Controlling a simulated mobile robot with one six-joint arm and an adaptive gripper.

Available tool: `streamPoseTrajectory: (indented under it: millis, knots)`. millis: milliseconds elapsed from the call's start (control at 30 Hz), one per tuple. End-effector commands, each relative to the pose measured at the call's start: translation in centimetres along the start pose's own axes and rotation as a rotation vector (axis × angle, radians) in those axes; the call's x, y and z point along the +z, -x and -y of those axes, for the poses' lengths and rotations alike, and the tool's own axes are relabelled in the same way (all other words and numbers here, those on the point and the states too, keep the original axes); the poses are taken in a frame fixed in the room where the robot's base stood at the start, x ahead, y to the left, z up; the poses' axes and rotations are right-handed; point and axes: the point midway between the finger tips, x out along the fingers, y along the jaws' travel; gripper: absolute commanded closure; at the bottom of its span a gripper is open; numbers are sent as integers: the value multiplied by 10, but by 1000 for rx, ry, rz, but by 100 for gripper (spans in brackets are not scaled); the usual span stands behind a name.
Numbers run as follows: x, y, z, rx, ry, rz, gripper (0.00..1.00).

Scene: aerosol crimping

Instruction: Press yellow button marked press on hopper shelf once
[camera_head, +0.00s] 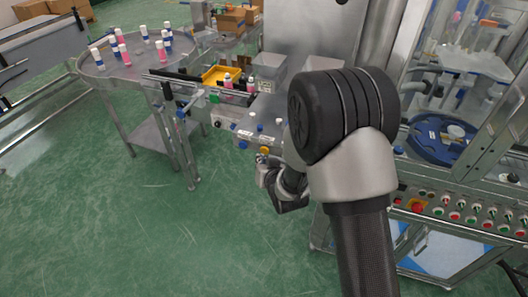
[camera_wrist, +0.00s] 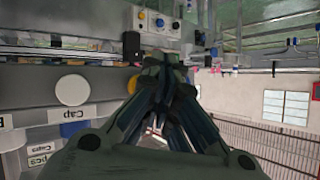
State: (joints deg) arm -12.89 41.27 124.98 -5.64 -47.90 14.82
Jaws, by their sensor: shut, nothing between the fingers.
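The yellow button (camera_head: 265,150) sits on the front edge of the hopper shelf (camera_head: 262,133), to the right of a blue button (camera_head: 243,144). My gripper (camera_head: 262,159) is right by the yellow button, partly hidden behind my own arm. In the wrist view my gripper (camera_wrist: 163,60) has its fingers shut together and empty. A yellow round piece, seemingly the button (camera_wrist: 133,84), shows just left of the fingers and is partly covered by them. I cannot tell whether the fingertips touch it. Its press marking is not readable.
A white round cap (camera_wrist: 72,90) and a blue cap (camera_wrist: 72,128) lie beside labels on the shelf. A round table (camera_head: 100,72) with several bottles stands at left. A yellow bin (camera_head: 220,75) is behind the shelf. A control panel (camera_head: 465,212) is at right.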

Motion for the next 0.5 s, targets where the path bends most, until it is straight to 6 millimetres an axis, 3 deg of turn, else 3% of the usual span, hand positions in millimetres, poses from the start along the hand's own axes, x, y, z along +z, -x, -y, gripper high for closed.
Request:
streamPoseTrajectory:
  millis: [500]
  knots:
    - [24, 31, 23, -1, 1, 0, 100]
